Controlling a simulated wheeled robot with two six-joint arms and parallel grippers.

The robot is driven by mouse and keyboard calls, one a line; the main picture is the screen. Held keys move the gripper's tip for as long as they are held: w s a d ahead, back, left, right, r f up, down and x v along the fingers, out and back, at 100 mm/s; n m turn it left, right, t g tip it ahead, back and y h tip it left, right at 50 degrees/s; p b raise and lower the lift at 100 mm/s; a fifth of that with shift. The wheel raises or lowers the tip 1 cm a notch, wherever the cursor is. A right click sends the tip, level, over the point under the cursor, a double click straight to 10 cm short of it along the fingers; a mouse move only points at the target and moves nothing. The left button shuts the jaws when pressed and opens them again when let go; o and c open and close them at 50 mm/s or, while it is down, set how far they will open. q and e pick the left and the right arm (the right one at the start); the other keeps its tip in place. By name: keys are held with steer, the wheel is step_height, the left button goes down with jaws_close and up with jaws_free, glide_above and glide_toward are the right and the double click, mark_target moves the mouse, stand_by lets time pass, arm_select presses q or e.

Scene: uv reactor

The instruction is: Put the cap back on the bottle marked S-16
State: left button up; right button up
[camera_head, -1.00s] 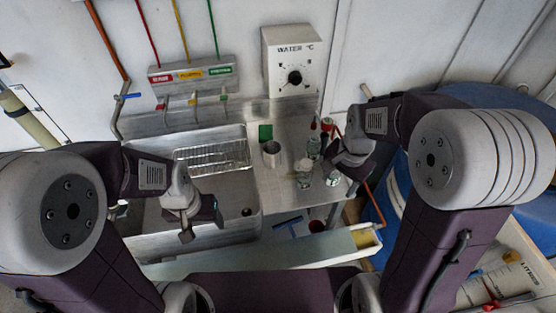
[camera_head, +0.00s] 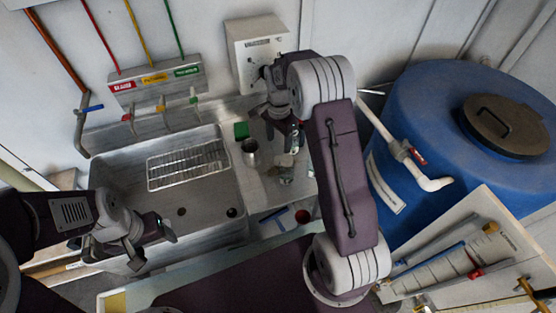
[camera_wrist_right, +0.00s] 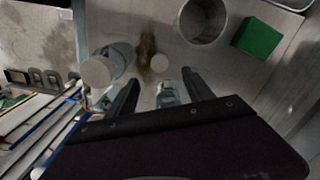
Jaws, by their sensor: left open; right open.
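My right gripper (camera_head: 285,138) is over the counter beside the sink; its open fingers also show in the right wrist view (camera_wrist_right: 160,92). A small clear bottle (camera_wrist_right: 169,97) stands between and beyond the fingertips, apart from them as far as I can tell. A pale round disc (camera_wrist_right: 97,71), like a cap or capped top, is left of the fingers, with a larger bottle (camera_wrist_right: 122,52) behind it. In the head view a clear bottle (camera_head: 287,168) stands below the right gripper. No S-16 mark is readable. My left gripper (camera_head: 152,247) is open and empty over the sink's front.
A metal cup (camera_head: 250,152) and a green block (camera_head: 241,130) stand left of the right gripper. The sink (camera_head: 200,215) holds a wire rack (camera_head: 188,164). A white temperature box (camera_head: 257,50) is behind, and a large blue tank (camera_head: 440,110) is at the right.

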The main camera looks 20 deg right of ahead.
mark_target(279, 160)
steer(key=shift+f, duration=1.95)
step_height(279, 160, down, 5)
steer(key=shift+f+p, duration=0.1)
steer(key=shift+p, duration=0.65)
jaws_close()
